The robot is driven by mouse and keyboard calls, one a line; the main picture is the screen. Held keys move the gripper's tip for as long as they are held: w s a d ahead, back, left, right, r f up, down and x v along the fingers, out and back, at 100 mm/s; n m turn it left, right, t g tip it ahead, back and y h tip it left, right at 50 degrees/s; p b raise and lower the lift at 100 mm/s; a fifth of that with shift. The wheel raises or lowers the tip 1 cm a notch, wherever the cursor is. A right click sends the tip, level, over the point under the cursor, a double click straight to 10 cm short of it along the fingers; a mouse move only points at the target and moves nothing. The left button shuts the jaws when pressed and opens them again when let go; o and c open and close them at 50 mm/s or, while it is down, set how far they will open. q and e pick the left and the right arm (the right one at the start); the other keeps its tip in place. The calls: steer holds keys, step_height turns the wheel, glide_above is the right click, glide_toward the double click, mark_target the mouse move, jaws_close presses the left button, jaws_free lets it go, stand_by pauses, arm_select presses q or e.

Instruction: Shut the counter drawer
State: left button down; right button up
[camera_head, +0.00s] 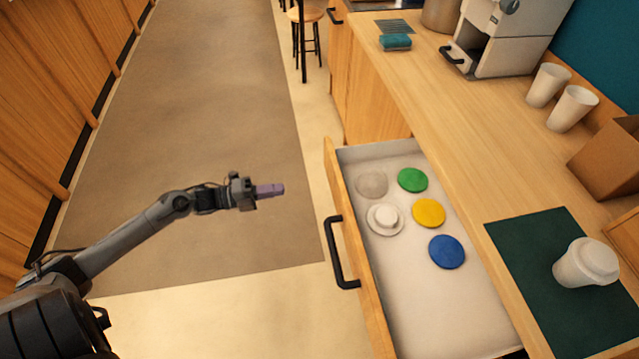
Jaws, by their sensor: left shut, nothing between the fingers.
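The counter drawer (470,318) is pulled out from under the wooden counter. Its wooden front (357,262) faces left and carries a black bar handle (336,252). Inside lie a green disc (412,180), a yellow disc (429,212), a blue disc (446,252), a greyish disc (372,184) and a white lid (385,219). My left gripper (272,190) is shut and empty, with purple fingertips pointing right. It is left of the drawer front, apart from it, above and left of the handle in the picture. My right gripper is not in view.
On the counter (452,130) stand a coffee machine (507,38), two white cups (572,108), a cardboard box (610,160) and a lidded cup (587,263) on a dark green mat (535,318). A stool (306,30) stands at the back. The floor around my left arm is clear.

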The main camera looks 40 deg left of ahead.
mark_target(333, 182)
arm_select(q)
steer(key=b+x, duration=0.4)
steer(key=x, duration=0.8)
steer(key=shift+w+d+f, duration=0.1)
steer(key=shift+w+d, duration=0.1)
steer(key=shift+d, duration=0.1)
steer(key=shift+w+d, duration=0.2)
steer(key=shift+w, duration=0.05)
steer(key=shift+w, duration=0.1)
